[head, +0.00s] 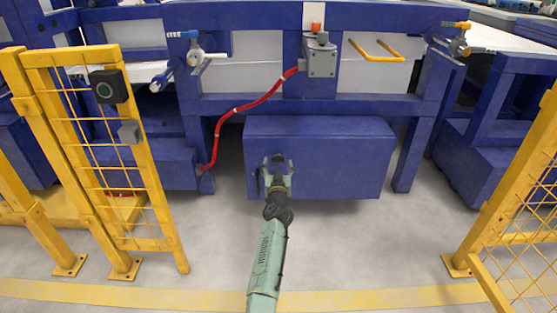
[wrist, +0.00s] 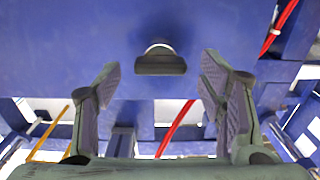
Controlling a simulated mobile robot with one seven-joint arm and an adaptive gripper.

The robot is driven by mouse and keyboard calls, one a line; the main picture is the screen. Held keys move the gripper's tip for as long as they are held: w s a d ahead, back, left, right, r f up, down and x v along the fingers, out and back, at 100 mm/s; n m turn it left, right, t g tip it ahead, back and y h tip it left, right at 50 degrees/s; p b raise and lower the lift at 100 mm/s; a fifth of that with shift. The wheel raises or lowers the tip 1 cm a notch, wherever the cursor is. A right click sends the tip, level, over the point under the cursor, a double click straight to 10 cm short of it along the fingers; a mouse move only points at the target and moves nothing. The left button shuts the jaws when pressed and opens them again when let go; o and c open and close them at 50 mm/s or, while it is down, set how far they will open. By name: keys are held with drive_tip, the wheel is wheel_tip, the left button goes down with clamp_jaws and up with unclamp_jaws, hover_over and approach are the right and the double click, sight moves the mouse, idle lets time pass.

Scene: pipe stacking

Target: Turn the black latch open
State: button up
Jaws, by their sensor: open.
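The black latch (wrist: 160,64) shows in the wrist view as a short dark bar on a round light mount, on the blue box face. The bar lies level across that picture. My gripper (wrist: 160,82) is open, with one finger on each side of the latch in the picture and clear gaps between. I see no contact; the depth to the latch is hard to tell. In the head view my gripper (head: 278,161) is in front of the left part of the blue box (head: 345,150), and it hides the latch there.
A red hose (head: 243,107) runs down left of the box from a grey unit (head: 320,58). A yellow handle (head: 377,52) is at upper right. Yellow fence panels stand at left (head: 105,150) and right (head: 520,185). The floor (head: 350,235) before the box is clear.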

drive_tip(key=shift+w, duration=0.5)
drive_tip(key=c, duration=1.2)
drive_tip(key=shift+o, duration=0.2)
